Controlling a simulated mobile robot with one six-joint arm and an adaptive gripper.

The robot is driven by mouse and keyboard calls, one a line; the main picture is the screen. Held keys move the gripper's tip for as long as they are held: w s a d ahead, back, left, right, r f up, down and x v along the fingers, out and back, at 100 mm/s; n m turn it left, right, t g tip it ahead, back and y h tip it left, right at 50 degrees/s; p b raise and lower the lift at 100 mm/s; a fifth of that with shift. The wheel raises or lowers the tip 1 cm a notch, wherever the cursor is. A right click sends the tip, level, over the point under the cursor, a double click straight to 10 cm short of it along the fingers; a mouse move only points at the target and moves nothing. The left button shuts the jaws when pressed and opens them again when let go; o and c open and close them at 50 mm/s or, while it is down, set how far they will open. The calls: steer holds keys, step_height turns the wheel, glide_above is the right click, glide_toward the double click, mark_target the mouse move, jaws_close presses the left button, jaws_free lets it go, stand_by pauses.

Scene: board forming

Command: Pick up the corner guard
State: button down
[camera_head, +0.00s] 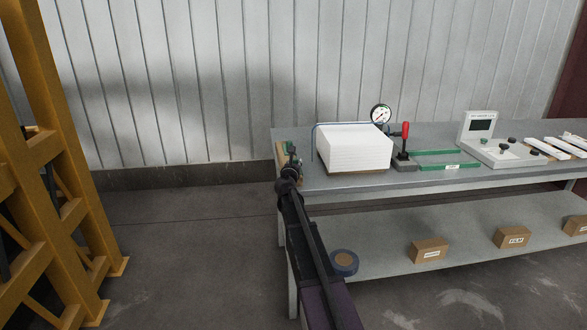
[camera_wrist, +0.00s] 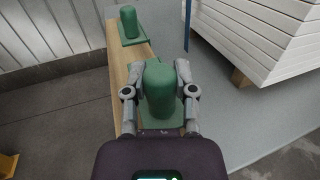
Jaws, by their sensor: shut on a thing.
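The green corner guard (camera_wrist: 160,92), a rounded upright block on a flat square base, sits between the two grey fingers of my gripper (camera_wrist: 160,88) in the wrist view. The fingers press on its sides, and its base shows below and to the right. I cannot tell whether it still rests on the wooden board (camera_wrist: 120,75) or is lifted slightly. A second green guard (camera_wrist: 129,24) of the same shape stands farther along the board. In the head view my gripper (camera_head: 291,160) is at the table's left end, small and partly hiding the guard.
A white stack of sheets (camera_head: 354,146) stands close to the right on the grey table (camera_head: 330,185). Beyond it are a gauge (camera_head: 381,114), a red-handled lever (camera_head: 405,135) and a control box (camera_head: 495,145). A yellow frame (camera_head: 55,180) stands left, with open floor between.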

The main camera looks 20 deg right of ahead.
steer(key=shift+r, duration=0.15)
step_height(320, 180, up, 4)
steer(key=p, duration=0.4)
steer(key=shift+f, duration=0.25)
steer(key=s+r+p, duration=0.1)
steer(key=s, duration=1.5)
steer(key=shift+a, duration=0.15)
steer(key=shift+r, duration=0.1)
steer(key=c, duration=1)
jaws_free()
jaws_close()
